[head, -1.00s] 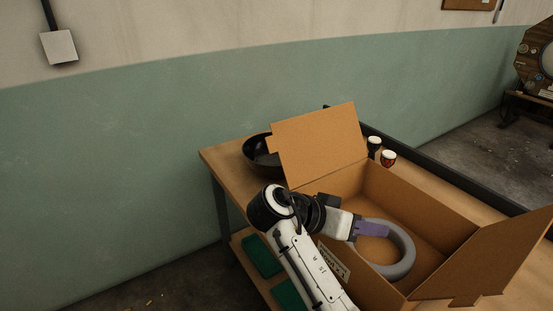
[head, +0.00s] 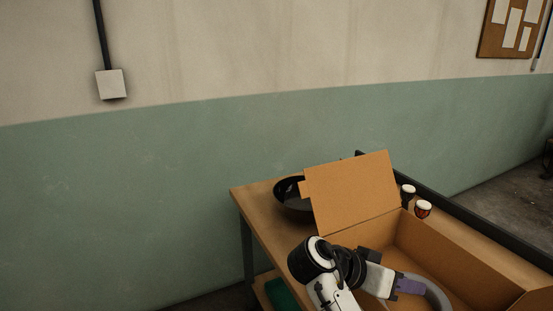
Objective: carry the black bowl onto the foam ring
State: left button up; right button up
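The black bowl (head: 291,203) stands on the far left part of the wooden table, partly hidden behind a raised flap of a cardboard box. The grey foam ring (head: 437,296) is inside the open box, cut off by the bottom edge of the head view. My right gripper (head: 410,285) has purple fingers that overlap the ring's left side. I cannot tell whether they are closed on it. The bowl is apart from the gripper, up and to the left. My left gripper is not in view.
The cardboard box (head: 440,250) fills much of the table, its flap (head: 350,195) raised beside the bowl. Two small goblet drums (head: 408,192) (head: 423,209) stand behind the box. A dark rail runs along the table's back edge. A strip of bare tabletop (head: 258,203) lies left of the bowl.

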jog(key=x, duration=1)
jog(key=shift+r+b, duration=0.35)
jog(key=shift+r, duration=2.25)
